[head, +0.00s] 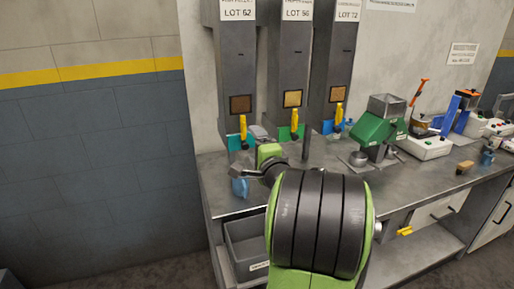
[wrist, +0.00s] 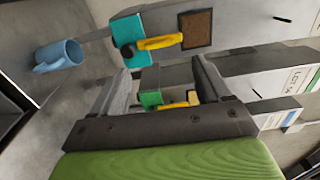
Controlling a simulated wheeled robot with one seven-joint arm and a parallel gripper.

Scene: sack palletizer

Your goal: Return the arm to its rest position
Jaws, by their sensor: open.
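My gripper (wrist: 160,70) is open in the wrist view, with its two dark fingers apart and nothing held between them. A green and a yellow dispenser part show through the gap, beyond the fingers. In the head view my dark, ribbed arm with green ends reaches over the left part of the bench (head: 215,202), and it hides part of the worktop. A blue mug (head: 240,187) stands on the bench near its left edge, beside my arm. The mug also shows in the wrist view (wrist: 60,56), to the left of the fingers and apart from them.
Three tall grey dispensers, LOT 62 (head: 237,65) the leftmost, with yellow levers, stand at the back, close to my gripper. A green grinder-like machine (head: 382,125) and a white scale (head: 425,147) stand to the right. A grey bin (head: 245,245) sits below the bench.

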